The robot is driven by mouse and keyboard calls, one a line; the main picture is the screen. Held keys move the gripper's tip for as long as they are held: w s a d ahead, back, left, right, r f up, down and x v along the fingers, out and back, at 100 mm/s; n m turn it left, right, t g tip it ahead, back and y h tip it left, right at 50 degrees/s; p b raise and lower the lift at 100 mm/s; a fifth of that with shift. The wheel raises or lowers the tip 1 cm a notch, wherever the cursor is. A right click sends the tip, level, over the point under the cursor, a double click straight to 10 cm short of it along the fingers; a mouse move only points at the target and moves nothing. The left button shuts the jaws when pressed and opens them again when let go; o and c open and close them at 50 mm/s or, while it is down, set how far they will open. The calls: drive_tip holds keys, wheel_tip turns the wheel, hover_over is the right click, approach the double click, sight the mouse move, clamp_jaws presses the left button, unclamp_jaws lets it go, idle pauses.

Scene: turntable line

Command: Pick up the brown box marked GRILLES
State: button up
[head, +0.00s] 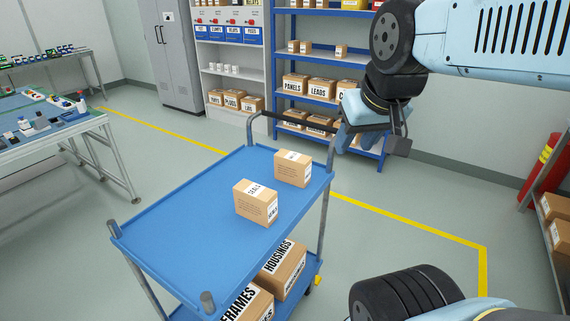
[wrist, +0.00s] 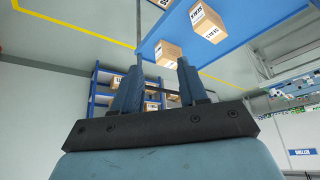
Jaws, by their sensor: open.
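I cannot read GRILLES on any box. Two brown boxes stand on the top of a blue cart (head: 180,215). The farther box (head: 292,171) also has an unreadable label. My gripper (head: 372,141) is open and empty, up and to the right of the farther box, beyond the cart's handle end. Its fingers also show in the wrist view (wrist: 159,65).
The cart's lower shelf holds boxes marked FRAMES (head: 250,302) and HOUSINGS (head: 283,272). The cart's dark handle bar (head: 292,119) rises near my gripper. A blue rack (head: 318,61) with several boxes stands behind. A workbench (head: 50,135) is left. Open floor lies right of the cart.

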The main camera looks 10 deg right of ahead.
drive_tip(key=shift+o, duration=1.3)
drive_tip(key=shift+w, duration=0.15)
drive_tip(key=shift+o, duration=0.8)
drive_tip(key=shift+w+a+f, duration=0.1)
drive_tip(key=shift+w+f, duration=0.05)
drive_tip(key=shift+f, duration=0.2)
drive_tip(key=o, duration=0.5)
drive_tip(key=w+a+f+m+g+y, duration=0.1)
drive_tip(key=w+f+m, duration=0.1)
drive_tip(key=w+a+f+m+g+y, duration=0.1)
drive_tip(key=w+f+m+g+y, duration=0.1)
drive_tip(key=w+f, duration=0.1)
drive_tip(key=w+a+f+m+g+y, duration=0.1)
drive_tip(key=w+f+m+g+y, duration=0.1)
drive_tip(key=shift+w+a+f, duration=0.15)
drive_tip(key=shift+w+f, duration=0.15)
drive_tip(key=shift+f, duration=0.1)
drive_tip(key=shift+c, duration=0.2)
drive_tip(key=m+t+y, duration=0.8)
drive_tip(key=m+t, duration=0.4)
drive_tip(key=m, duration=0.9)
approach(310, 163)
drive_tip(key=x, duration=0.9)
drive_tip(key=shift+a, duration=0.25)
drive_tip(key=shift+s+a+x, duration=0.15)
drive_tip(key=shift+x, duration=1.2)
drive_tip(key=shift+s+a+x, duration=0.1)
drive_tip(key=shift+s+x, duration=0.05)
drive_tip(key=shift+x, duration=1.2)
